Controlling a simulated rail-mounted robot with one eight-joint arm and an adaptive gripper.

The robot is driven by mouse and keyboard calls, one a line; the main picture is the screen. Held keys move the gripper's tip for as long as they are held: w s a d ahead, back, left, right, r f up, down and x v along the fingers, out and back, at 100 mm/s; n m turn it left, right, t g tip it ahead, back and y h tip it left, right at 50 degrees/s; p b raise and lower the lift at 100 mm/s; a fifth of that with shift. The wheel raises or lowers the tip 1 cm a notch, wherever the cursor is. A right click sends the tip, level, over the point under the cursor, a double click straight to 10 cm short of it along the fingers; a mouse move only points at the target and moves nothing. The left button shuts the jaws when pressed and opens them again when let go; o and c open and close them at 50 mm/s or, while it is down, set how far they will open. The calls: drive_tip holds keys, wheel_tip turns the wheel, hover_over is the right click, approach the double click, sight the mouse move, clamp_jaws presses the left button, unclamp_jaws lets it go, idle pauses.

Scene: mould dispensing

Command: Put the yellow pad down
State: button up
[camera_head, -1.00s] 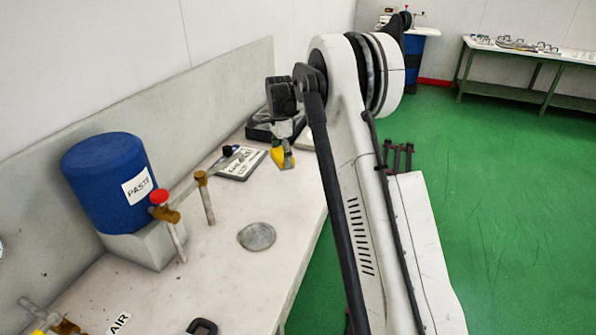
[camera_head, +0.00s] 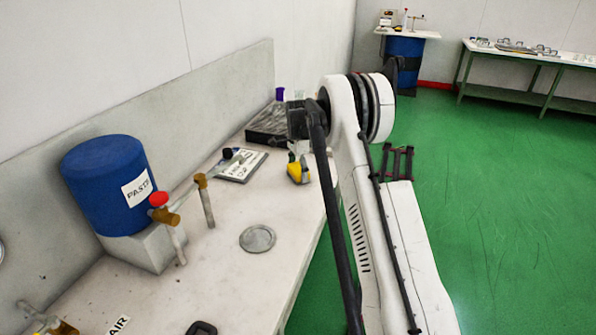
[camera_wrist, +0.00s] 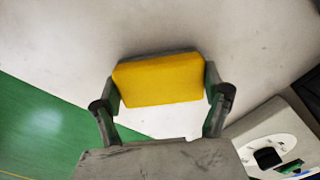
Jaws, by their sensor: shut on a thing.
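The yellow pad (camera_wrist: 158,80) is a yellow block with a grey layer along its far edge. My gripper (camera_wrist: 160,84) is shut on it, with one finger at each side. In the head view the yellow pad (camera_head: 295,173) shows below my gripper (camera_head: 298,160), over the far part of the white bench (camera_head: 225,262). I cannot tell whether the pad touches the bench top or hangs just above it. In the wrist view the bench surface (camera_wrist: 215,30) lies behind the pad.
A labelled plate (camera_head: 240,167) lies left of the pad, and a dark tray (camera_head: 268,127) stands behind. A blue PASTE drum (camera_head: 105,180), taps (camera_head: 160,200) and a round metal disc (camera_head: 257,239) are nearer. The bench edge and green floor (camera_head: 480,200) are to the right.

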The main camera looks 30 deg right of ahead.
drive_tip(key=shift+f, duration=0.15)
drive_tip(key=o, duration=1.2)
drive_tip(key=shift+o, duration=0.2)
drive_tip(key=shift+r, duration=0.2)
